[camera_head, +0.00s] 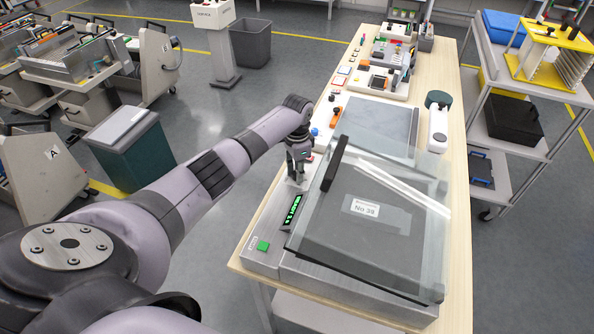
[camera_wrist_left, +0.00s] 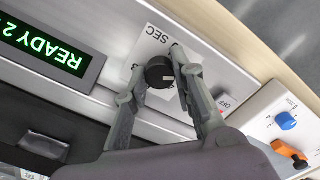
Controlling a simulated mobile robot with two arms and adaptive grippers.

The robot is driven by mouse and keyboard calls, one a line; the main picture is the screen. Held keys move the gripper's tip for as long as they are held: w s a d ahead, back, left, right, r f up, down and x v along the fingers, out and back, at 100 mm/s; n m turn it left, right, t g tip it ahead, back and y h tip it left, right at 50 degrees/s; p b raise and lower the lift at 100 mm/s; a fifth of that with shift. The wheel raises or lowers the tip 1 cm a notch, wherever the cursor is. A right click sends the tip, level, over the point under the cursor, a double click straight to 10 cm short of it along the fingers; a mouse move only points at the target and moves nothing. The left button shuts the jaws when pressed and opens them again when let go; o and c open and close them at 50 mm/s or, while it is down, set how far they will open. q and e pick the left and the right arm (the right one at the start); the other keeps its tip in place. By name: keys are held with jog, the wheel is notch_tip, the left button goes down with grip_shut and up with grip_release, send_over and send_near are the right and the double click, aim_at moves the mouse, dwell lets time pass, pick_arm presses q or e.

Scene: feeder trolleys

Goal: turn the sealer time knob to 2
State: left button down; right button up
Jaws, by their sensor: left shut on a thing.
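The sealer (camera_head: 272,262) stands at the near end of the bench, with a tilted clear lid (camera_head: 405,190) over a dark bed. Its time knob (camera_wrist_left: 158,73) is black and round with a pale pointer mark, on a light plate printed "SEC". Other scale figures are mostly hidden by the fingers. My left gripper (camera_wrist_left: 156,68) has a finger on each side of the knob and is shut on it. In the head view the left gripper (camera_head: 296,178) points down at the panel and hides the knob. The green display (camera_wrist_left: 42,45) shows "READY 2", partly cut off. My right gripper is not in view.
A green button (camera_head: 263,245) sits at the panel's near end. Beyond are a blue knob (camera_wrist_left: 286,120) and an orange part (camera_wrist_left: 290,153). A white device (camera_head: 438,125) stands behind the sealer; a shelf trolley (camera_head: 500,140) is at right.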

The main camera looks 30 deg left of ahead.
pick_arm(q)
jog(key=c, duration=1.3)
grip_release()
jog(key=shift+c, duration=0.2)
jog(key=shift+r, duration=0.15)
notch_tip(320, 180, up, 12)
jog(key=shift+f, duration=0.2)
